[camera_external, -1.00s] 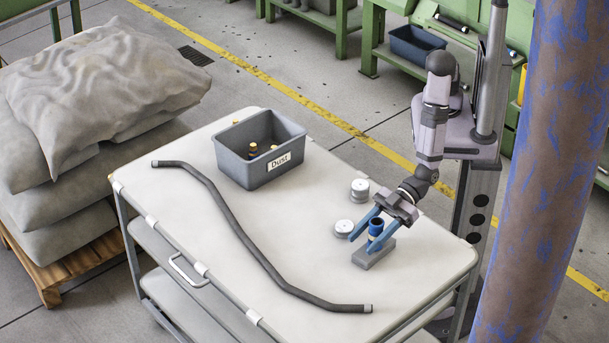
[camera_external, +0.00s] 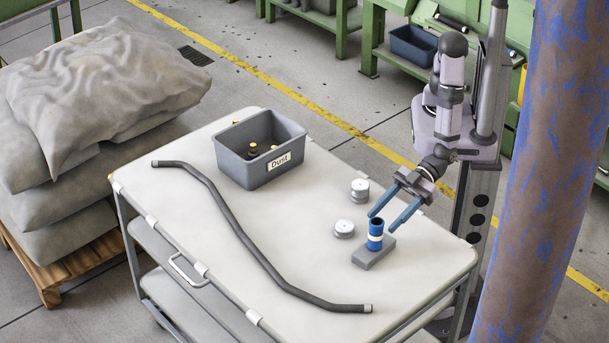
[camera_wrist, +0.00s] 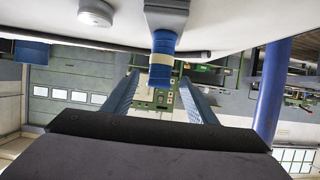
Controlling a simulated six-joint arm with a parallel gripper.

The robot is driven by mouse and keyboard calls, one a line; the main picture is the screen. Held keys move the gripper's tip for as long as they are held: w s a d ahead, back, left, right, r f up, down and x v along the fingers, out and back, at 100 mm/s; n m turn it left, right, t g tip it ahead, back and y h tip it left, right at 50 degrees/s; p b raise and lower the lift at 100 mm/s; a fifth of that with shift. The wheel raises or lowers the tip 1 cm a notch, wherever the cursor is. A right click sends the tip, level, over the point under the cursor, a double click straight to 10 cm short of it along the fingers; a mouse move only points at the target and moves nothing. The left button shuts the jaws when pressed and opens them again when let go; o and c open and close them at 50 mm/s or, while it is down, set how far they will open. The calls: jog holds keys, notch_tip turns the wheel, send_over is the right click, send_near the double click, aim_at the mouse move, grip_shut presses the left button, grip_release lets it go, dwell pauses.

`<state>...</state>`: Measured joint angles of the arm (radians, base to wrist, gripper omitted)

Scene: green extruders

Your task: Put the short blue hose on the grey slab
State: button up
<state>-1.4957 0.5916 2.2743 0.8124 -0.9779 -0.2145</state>
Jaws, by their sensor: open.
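The short blue hose (camera_external: 376,236) stands upright on the grey slab (camera_external: 372,256), near the right end of the table top. It has a pale band around it. My gripper (camera_external: 380,222) is open and empty, just above and behind the hose, apart from it. In the wrist view the blue hose (camera_wrist: 162,62) hangs from the slab (camera_wrist: 166,14) in the upside-down picture, beyond the two blue fingers (camera_wrist: 158,85), with nothing between them.
A grey bin (camera_external: 256,168) labelled Dust holds small bottles. A long dark hose (camera_external: 240,233) crosses the table (camera_external: 320,245). Two pale round pieces (camera_external: 344,228) (camera_external: 360,189) stand left of my gripper. A rusty blue column (camera_external: 545,170) rises at the right.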

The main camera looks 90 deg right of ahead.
jog(key=shift+v, duration=1.95)
jog(key=shift+w, duration=0.1)
jog(key=w+d+r+m+g+h+p, duration=0.3)
jog(key=w+d+m+g+h+p, duration=0.15)
jog(key=w+d, duration=1.2)
jog(key=s+d+r+m+g+h+p, duration=0.1)
jog(key=s+d, duration=0.2)
jog(key=d, duration=0.6)
jog(key=s+d+r+m+g+h+p, duration=0.1)
jog(key=s+d, duration=0.3)
jog(key=d, duration=0.6)
jog(key=s+d+r+m+g+h+p, duration=0.1)
jog(key=s+d+m+g+h+p, duration=0.1)
jog(key=d, duration=0.7)
jog(key=shift+s+d+g+h, duration=0.2)
jog(key=shift+s+g+h, duration=0.35)
jog(key=shift+s, duration=0.4)
jog(key=shift+r+m, duration=0.1)
jog(key=shift+m, duration=0.15)
